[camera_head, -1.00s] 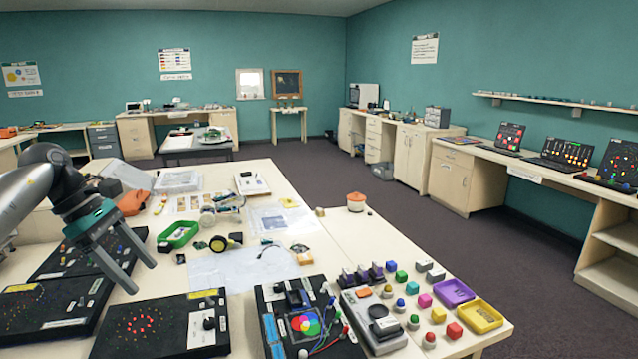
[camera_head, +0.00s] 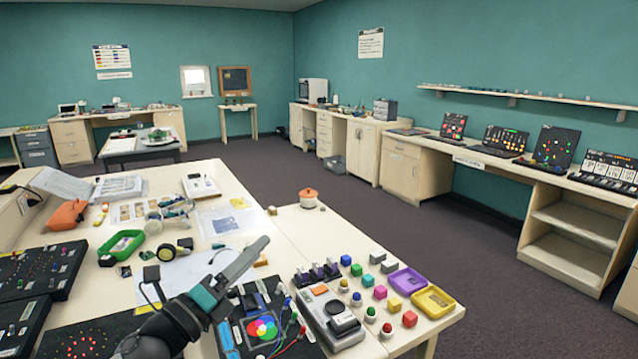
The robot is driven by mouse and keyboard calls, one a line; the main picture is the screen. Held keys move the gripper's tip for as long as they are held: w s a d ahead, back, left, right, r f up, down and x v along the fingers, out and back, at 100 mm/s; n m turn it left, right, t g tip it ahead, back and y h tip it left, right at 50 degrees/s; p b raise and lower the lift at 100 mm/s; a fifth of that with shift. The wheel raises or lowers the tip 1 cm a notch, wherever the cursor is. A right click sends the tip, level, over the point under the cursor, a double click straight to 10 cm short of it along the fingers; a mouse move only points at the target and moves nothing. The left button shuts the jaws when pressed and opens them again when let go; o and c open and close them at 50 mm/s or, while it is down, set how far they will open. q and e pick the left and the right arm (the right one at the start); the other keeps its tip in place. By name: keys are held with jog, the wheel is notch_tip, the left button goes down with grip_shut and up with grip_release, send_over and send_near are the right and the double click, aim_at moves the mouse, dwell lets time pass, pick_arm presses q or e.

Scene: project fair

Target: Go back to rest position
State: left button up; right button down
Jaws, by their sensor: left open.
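My left gripper (camera_head: 245,260) reaches up from the bottom of the head view, with a teal band (camera_head: 204,299) behind its grey fingers. It is open, and nothing shows between the fingers. In the picture it overlaps the table and the dark board with a coloured disc (camera_head: 263,328); its height above them is hard to tell. My arm hides part of the table near the bottom edge. My right gripper is not in view.
The pale table (camera_head: 270,230) holds a green tray (camera_head: 121,243), a purple tray (camera_head: 408,281), a yellow tray (camera_head: 433,301), several small blocks and dark boards. An orange-lidded pot (camera_head: 308,197) stands near its far edge. Dark floor (camera_head: 400,225) is clear to the right.

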pick_arm(q)
jog(key=s+a+f+n+g+y, duration=0.25)
jog(key=s+f+n+y, duration=0.35)
jog(key=n, duration=0.5)
jog(key=s+a+f+n+g+y, duration=0.1)
jog(key=s+a+f+n+y, duration=0.3)
jog(key=f+n+y, duration=0.45)
jog(key=s+d+f+n+g+h, duration=0.15)
jog(key=s+f+n+g, duration=0.4)
jog(key=s, duration=0.55)
jog(key=s+d+f+n+g+h, duration=0.15)
jog(key=s+f+n+g, duration=0.4)
jog(key=s, duration=0.65)
notch_tip(320, 180, down, 27)
jog(key=s+a+b, duration=0.1)
jog(key=s+b, duration=0.1)
jog(key=b, duration=0.3)
jog(key=s+a+f+g+b, duration=0.1)
jog(key=s+f+b, duration=0.4)
jog(key=s+f, duration=1)
notch_tip(320, 180, down, 4)
jog(key=shift+a+r+m, duration=0.1)
jog(key=shift+a+m, duration=0.25)
jog(key=shift+a, duration=0.55)
